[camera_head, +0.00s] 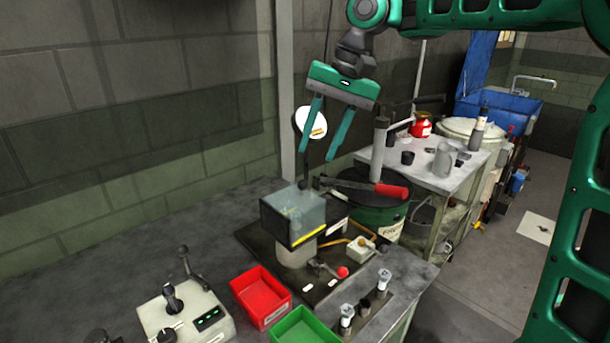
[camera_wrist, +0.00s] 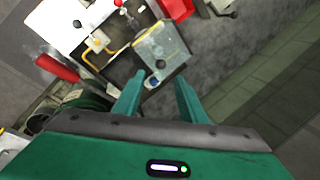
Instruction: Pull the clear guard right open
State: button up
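The clear guard (camera_head: 293,214) is a see-through box with a yellow strip along its lower front edge. It sits over the small machine on the dark base plate (camera_head: 248,240) on the bench, and looks closed down. It also shows in the wrist view (camera_wrist: 160,52), seen from above. My gripper (camera_head: 320,168) is open and empty, above and a little behind the guard, fingers pointing down and apart from it. In the wrist view the fingers (camera_wrist: 152,98) are spread, with the guard beyond their tips. I cannot make out a handle on the guard.
A red bin (camera_head: 262,296) and a green bin (camera_head: 306,330) stand in front. A control box (camera_head: 184,312) with a joystick is at left. A red-handled lever (camera_head: 370,187) lies right of the guard, above a dark green drum (camera_head: 380,218). The back-left bench is clear.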

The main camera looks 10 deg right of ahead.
aim_at(304, 181)
jog(key=x, duration=0.8)
jog(key=shift+a+f, duration=0.1)
jog(key=shift+f, duration=0.05)
grip_shut()
